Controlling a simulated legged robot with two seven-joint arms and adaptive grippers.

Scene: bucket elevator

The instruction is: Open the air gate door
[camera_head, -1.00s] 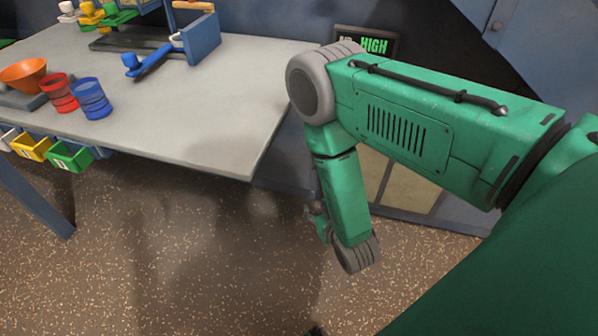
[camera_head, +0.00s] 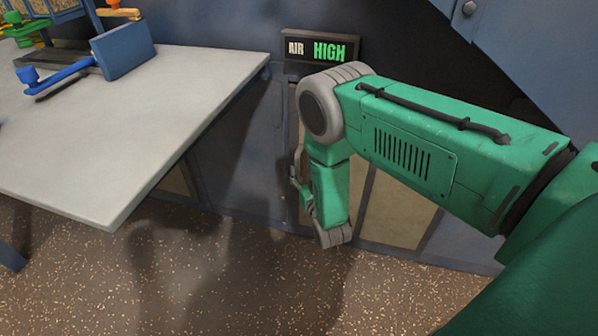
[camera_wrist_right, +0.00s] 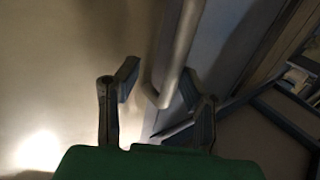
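Pale panels (camera_head: 398,208) in the blue wall, under the lit AIR HIGH sign (camera_head: 317,50), stand behind my right arm; I cannot tell the door's exact outline. In the right wrist view, a grey bar handle (camera_wrist_right: 182,45) runs down from the top and bends at its lower end, in front of a pale surface (camera_wrist_right: 60,70). My right gripper (camera_wrist_right: 158,84) is open, with the bar's lower end between its fingers in this view. I cannot tell whether they touch it. In the head view the gripper (camera_head: 302,188) is low by the wall, partly hidden by my forearm. My left gripper is out of view.
A grey table (camera_head: 150,130) stands at the left, with a blue bracket (camera_head: 122,48) and a blue lever (camera_head: 60,76) on it. Its right corner is left of my right arm. The speckled floor (camera_head: 230,280) below is clear. Dark frame bars (camera_wrist_right: 285,120) show right in the wrist view.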

